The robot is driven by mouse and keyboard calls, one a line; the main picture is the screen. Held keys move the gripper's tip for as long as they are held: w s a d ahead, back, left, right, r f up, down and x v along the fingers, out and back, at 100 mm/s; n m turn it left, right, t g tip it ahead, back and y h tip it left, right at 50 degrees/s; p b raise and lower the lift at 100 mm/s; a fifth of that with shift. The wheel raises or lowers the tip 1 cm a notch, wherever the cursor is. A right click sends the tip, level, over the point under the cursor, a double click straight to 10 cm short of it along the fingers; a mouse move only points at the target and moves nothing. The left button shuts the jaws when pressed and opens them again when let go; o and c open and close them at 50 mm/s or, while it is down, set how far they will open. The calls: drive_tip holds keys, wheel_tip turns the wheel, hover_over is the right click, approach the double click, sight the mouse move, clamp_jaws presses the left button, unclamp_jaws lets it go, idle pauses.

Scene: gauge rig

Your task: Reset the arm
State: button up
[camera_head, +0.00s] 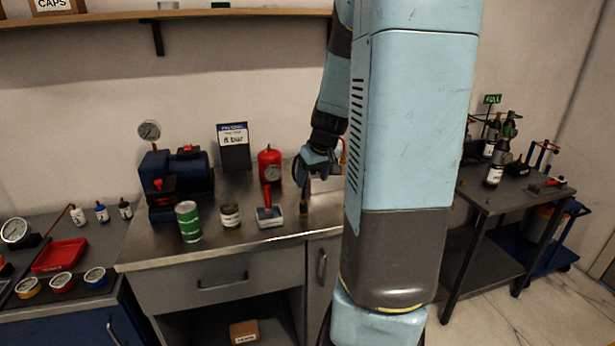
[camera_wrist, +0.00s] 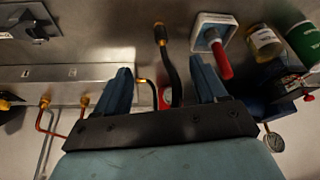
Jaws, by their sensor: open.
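My arm stands upright in the right half of the head view, its pale blue column hiding part of the bench. My gripper (camera_head: 313,170) hangs over the right part of the metal bench (camera_head: 140,258). In the wrist view my gripper (camera_wrist: 163,80) has its two blue fingers spread wide. A black hose with a brass end (camera_wrist: 160,35) shows between and beyond the fingers; I cannot tell whether it touches them. In the head view a dark upright piece (camera_head: 305,205) is just below the gripper.
On the bench stand a green can (camera_head: 188,222), a jar (camera_head: 230,215), a red-handled block (camera_head: 269,215), a red canister (camera_head: 270,165) and a blue rig (camera_head: 178,180) with a gauge (camera_head: 149,131). A side table (camera_head: 500,200) holds bottles at right. A red tray (camera_head: 60,255) is at left.

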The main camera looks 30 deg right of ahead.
drive_tip(key=s+a+r, duration=0.8)
drive_tip(key=a+r, duration=0.1)
drive_tip(key=a, duration=0.4)
drive_tip(key=s+a+r, duration=0.2)
drive_tip(key=s, duration=0.4)
drive_tip(key=s+a+r+t, duration=0.1)
drive_tip(key=s+a+r, duration=0.2)
drive_tip(key=s, duration=0.3)
drive_tip(key=shift+a+r, duration=0.2)
